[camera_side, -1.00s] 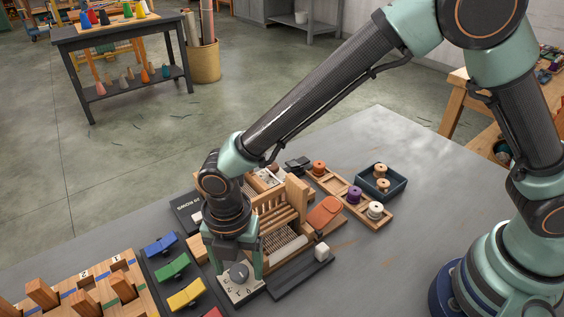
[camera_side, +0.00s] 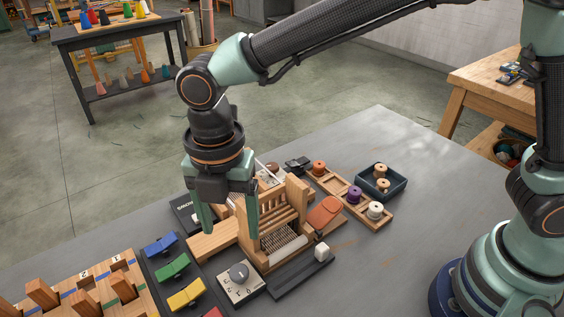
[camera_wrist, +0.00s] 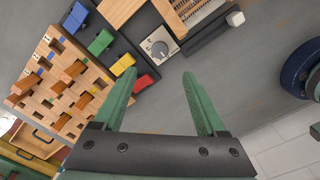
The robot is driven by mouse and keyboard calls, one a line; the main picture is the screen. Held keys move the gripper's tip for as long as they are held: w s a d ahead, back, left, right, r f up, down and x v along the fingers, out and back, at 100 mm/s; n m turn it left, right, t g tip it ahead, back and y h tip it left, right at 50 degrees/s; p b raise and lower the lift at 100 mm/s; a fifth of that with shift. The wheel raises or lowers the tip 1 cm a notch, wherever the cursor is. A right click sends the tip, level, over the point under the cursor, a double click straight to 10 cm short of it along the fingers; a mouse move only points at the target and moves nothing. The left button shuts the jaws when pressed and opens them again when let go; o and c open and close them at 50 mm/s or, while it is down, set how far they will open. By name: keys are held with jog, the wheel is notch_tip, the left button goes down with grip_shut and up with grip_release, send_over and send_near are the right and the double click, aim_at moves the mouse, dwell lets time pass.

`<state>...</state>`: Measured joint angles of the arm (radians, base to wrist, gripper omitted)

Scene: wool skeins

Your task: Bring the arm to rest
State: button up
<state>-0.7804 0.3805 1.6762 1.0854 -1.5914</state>
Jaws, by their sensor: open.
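My gripper (camera_side: 228,222) is open and empty, raised above the table with its two green fingers pointing down in the side view. In the wrist view my gripper (camera_wrist: 160,88) shows its fingers wide apart with nothing between them. Behind and below it stands a small wooden loom (camera_side: 283,214). A grey dial box (camera_side: 240,283) with a dark knob lies in front of the loom, apart from the fingers. The dial box also shows in the wrist view (camera_wrist: 154,55).
Blue, green, yellow and red pieces (camera_side: 174,267) lie in a row left of the dial box. A wooden pegboard (camera_side: 75,290) is at front left. Spools sit in a wooden tray (camera_side: 336,187) and a dark tray (camera_side: 398,181). The grey table (camera_side: 400,240) is clear at right.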

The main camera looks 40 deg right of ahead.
jog(key=w+d+r+m+t, duration=0.1)
jog(key=w+d+r+m, duration=0.2)
jog(key=d+r+m, duration=0.35)
jog(key=s+d+r+m+t, duration=0.1)
jog(key=s+d+m+t, duration=0.1)
jog(key=d+m, duration=0.8)
jog(key=s+d+r+m+t, duration=0.1)
jog(key=s+d+m+t, duration=0.1)
jog(key=d+m, duration=0.8)
jog(key=s+d, duration=0.1)
jog(key=d, duration=0.3)
jog(key=shift+s+d+r+m+t, duration=0.15)
jog(key=shift+s+r+m+t, duration=0.1)
jog(key=shift+m+t, duration=0.1)
